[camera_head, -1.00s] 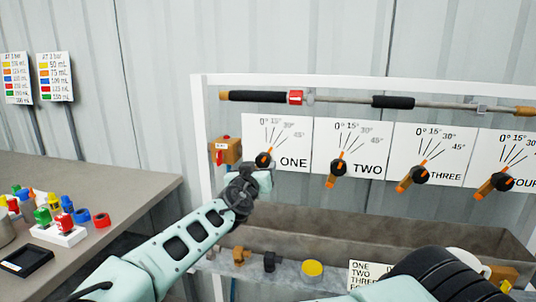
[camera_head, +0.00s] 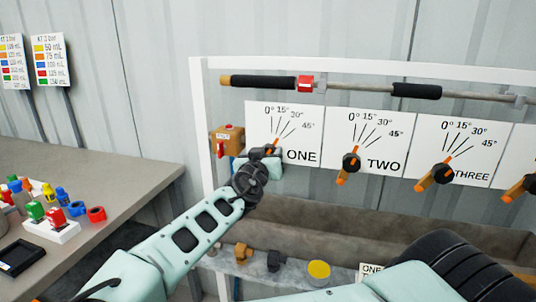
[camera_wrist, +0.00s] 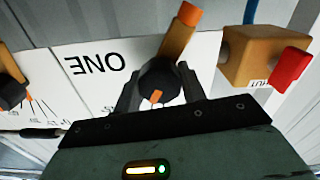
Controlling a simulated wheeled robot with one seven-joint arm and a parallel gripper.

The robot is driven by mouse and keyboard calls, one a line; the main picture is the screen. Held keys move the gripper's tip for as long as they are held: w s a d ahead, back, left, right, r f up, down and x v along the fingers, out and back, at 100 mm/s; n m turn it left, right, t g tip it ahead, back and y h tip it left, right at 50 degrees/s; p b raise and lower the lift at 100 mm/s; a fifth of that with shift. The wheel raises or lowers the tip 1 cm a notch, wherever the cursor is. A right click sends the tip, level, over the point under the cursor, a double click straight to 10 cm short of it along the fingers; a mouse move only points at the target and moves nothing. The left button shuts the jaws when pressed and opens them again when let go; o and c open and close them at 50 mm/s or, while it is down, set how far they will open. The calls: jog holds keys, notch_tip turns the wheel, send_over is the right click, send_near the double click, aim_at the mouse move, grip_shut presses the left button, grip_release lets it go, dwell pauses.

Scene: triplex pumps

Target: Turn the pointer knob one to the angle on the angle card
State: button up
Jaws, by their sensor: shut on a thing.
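Pointer knob one has a black hub with an orange pointer (camera_head: 274,146), beside the label ONE on a white dial plate (camera_head: 262,115) marked 0°, 15°, 30° and 45°. In the wrist view the black hub (camera_wrist: 158,78) sits between my fingers, and its orange handle (camera_wrist: 177,35) sticks out toward the top. My gripper (camera_wrist: 160,90) is shut on the knob. In the head view my gripper (camera_head: 262,157) covers most of it, so its exact angle is hard to read. The angle card (camera_head: 370,271) is mostly hidden; only "ONE" shows at its edge.
Knobs two (camera_head: 349,165) and three (camera_head: 437,174) stand to the right. A red-handled orange valve (camera_head: 228,140) is close left of knob one. A grey trough (camera_head: 330,235) runs below. A bench (camera_head: 110,170) with coloured parts stands at left.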

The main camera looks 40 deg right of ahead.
grip_shut()
jog(key=n+p, duration=0.1)
jog(key=n, duration=0.2)
jog(key=shift+n, duration=1.4)
jog(key=shift+f, duration=0.1)
jog(key=o, duration=1.2)
grip_release()
